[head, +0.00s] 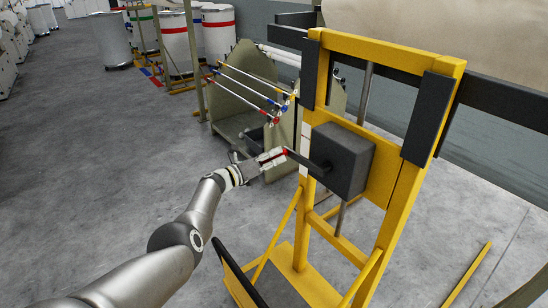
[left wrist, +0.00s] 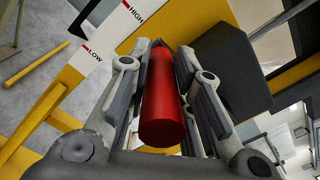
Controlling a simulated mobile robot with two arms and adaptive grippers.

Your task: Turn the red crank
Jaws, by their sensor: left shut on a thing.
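The red crank handle (head: 286,151) sits at the end of a dark crank arm (head: 306,162) that comes out of a dark grey box (head: 344,158) on a yellow frame. In the left wrist view the handle is a red cylinder (left wrist: 162,105) lying between two grey fingers. My left gripper (head: 275,156) is shut on this handle, at the left side of the box. Most of the handle is hidden by the fingers in the head view. In the left wrist view the dark box (left wrist: 232,68) stands behind the right finger. My right gripper is in neither view.
The yellow frame (head: 392,208) stands on the grey floor, carrying black rails. A white plate marked HIGH and LOW (left wrist: 105,40) is on it. Behind my gripper is a green-grey stand with several coloured-tipped rods (head: 245,93). Drums (head: 176,42) stand at the back. Floor at left is clear.

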